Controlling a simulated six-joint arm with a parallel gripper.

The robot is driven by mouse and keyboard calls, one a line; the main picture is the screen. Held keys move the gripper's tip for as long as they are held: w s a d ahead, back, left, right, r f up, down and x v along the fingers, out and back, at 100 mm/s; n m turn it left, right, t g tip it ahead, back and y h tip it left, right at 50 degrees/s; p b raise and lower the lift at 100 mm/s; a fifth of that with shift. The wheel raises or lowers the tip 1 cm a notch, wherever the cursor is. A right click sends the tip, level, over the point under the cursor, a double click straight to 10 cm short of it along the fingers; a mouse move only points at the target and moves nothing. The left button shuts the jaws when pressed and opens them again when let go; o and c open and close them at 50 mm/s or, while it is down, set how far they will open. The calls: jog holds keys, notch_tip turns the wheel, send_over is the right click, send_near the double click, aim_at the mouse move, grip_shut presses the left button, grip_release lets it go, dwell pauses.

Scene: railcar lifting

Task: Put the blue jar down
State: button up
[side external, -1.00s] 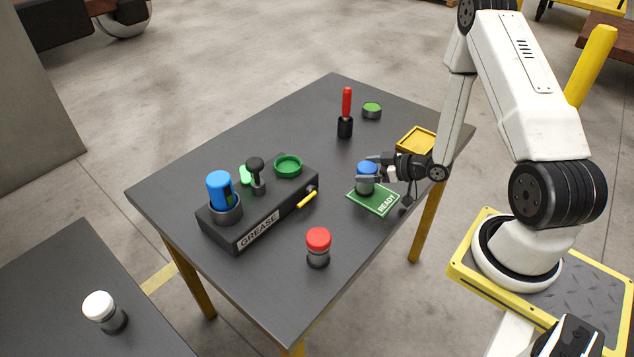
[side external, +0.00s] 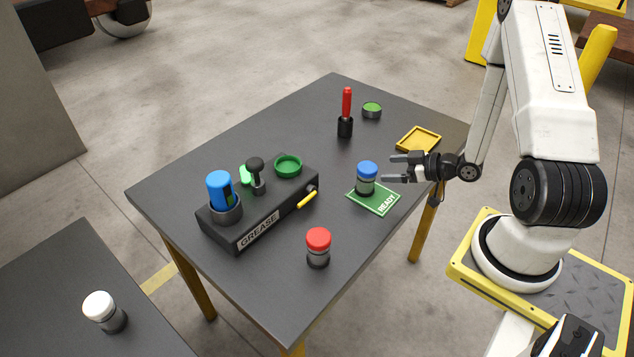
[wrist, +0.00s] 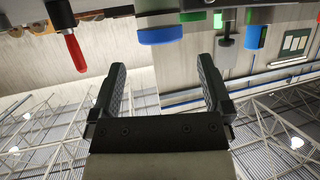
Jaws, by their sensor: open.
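The blue jar (side external: 366,179) has a blue lid and a grey body. It stands upright on the green READY mat (side external: 385,204), near the mat's upper left part. My gripper (side external: 390,169) is open and empty, to the right of the jar and apart from it. In the wrist view, which is upside down, the two fingers (wrist: 165,88) are spread with nothing between them. The jar's blue lid (wrist: 160,35) shows beyond the fingertips.
The grease station (side external: 259,229) with a blue canister (side external: 220,191) stands left on the table. A red-lidded jar (side external: 318,248) is at the front. A red-handled tool (side external: 346,110), a green-topped tin (side external: 372,110) and a yellow tray (side external: 419,139) are toward the back.

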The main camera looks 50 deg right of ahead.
aim_at(374, 170)
jog(key=shift+w, duration=0.1)
dwell(0.3)
jog(key=shift+w+a+r+g+h, duration=0.15)
jog(key=shift+w+g+h, duration=0.1)
jog(key=shift+w+g, duration=0.2)
jog(key=shift+w+d+r+g+h, duration=0.15)
jog(key=shift+w+g+h, duration=0.1)
jog(key=shift+w+g, duration=0.15)
jog(key=w+a+r+g+h, duration=0.2)
jog(key=shift+w+r+g, duration=0.35)
jog(key=s+a+r+m+g, duration=0.1)
jog(key=s+a+r+g, duration=0.2)
jog(key=a, duration=0.5)
jog(key=s+a+r+m+g, duration=0.2)
jog(key=s+a+r+g, duration=0.1)
jog(key=a+r, duration=0.3)
jog(key=shift+s+a+r+h, duration=0.15)
jog(key=shift+s+a+h, duration=0.25)
jog(key=shift+a, duration=0.55)
